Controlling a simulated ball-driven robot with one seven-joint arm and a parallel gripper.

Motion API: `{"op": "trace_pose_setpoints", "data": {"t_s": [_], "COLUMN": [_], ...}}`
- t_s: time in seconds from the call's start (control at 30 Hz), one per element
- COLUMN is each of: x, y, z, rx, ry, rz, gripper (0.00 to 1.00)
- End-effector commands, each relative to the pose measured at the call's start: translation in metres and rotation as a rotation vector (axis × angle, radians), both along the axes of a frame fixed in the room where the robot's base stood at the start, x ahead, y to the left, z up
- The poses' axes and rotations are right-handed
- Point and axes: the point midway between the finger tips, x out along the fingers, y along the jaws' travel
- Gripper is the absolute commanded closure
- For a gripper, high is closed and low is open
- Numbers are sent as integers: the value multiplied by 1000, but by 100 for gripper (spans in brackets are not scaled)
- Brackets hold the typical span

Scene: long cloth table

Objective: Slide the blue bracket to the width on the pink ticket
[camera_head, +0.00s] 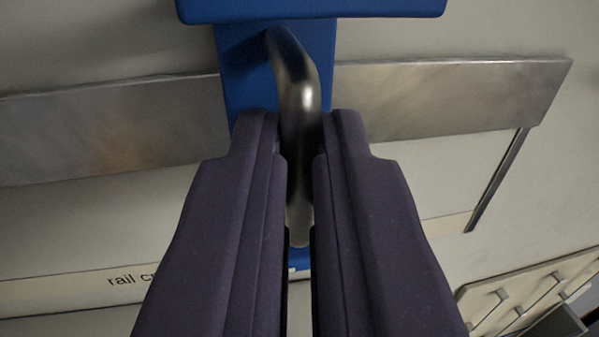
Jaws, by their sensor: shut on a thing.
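The blue bracket (236,62) sits across a metal rail (440,98) in the upper middle of the view. A wider blue crosspiece (310,8) runs along its top. A curved metal handle (294,65) stands out from the bracket. My gripper (300,135) is shut on this handle, with one dark finger on each side. The fingers hide the lower part of the bracket, and only a little blue shows below them. The pink ticket is not in view.
A pale label strip (70,285) reading "rail c…" runs below the rail, partly hidden by my fingers. The rail ends at the right. A pale unit with small bar handles (540,290) stands at the lower right. The rail looks clear on both sides of the bracket.

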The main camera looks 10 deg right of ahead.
Motion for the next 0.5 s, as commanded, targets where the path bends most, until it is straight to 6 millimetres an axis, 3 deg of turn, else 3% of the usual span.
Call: {"op": "trace_pose_setpoints", "data": {"t_s": [0.17, 0.33, 0.5], "x": [0, 1, 1], "y": [-3, -31, -44], "z": [1, 5, 3], "rx": [0, -1, 0], "ry": [0, 0, -2], "rz": [-2, -6, -1], "gripper": [100, 100, 100]}}
